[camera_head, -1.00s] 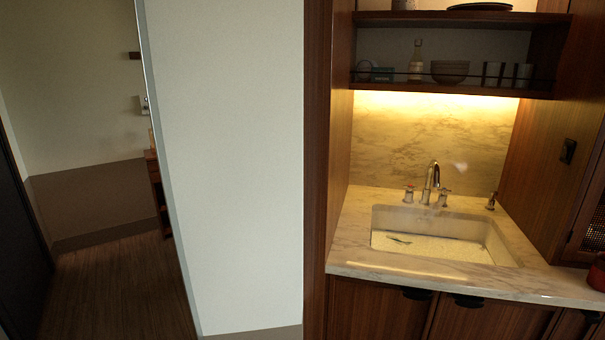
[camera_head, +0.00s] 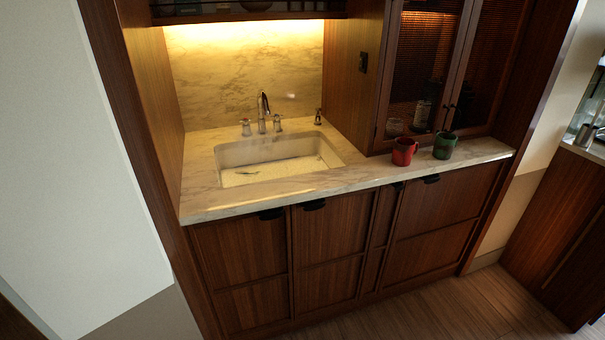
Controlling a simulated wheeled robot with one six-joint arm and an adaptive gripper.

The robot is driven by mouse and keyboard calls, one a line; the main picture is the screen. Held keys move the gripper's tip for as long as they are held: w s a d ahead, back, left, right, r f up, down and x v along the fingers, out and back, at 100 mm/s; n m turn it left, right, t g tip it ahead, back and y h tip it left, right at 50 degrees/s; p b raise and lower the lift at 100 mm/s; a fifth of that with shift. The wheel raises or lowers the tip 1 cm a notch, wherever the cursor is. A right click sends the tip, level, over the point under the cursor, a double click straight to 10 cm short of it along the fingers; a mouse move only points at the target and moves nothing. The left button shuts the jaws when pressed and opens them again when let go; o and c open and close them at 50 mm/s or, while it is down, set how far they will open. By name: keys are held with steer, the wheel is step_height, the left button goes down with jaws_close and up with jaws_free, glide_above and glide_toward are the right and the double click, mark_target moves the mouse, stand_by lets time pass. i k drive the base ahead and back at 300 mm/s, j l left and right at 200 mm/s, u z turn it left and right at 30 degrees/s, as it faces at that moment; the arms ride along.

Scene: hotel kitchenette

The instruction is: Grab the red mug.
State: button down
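The red mug (camera_head: 403,152) stands upright on the marble counter (camera_head: 350,178), right of the sink and in front of the glass-doored cabinet. A green mug (camera_head: 444,146) stands close to its right. The red mug's handle seems to point right, toward the green mug. My gripper is not in view.
The sink (camera_head: 270,160) with its faucet (camera_head: 263,112) lies left of the mugs. The glass-doored cabinet (camera_head: 425,75) rises behind them. Drawer fronts (camera_head: 330,245) with black pulls are below. The wooden floor (camera_head: 470,310) in front is clear. Another counter (camera_head: 585,150) stands at far right.

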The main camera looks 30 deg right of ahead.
mark_target(403, 149)
steer(key=k+z, duration=0.2)
steer(key=z, duration=0.95)
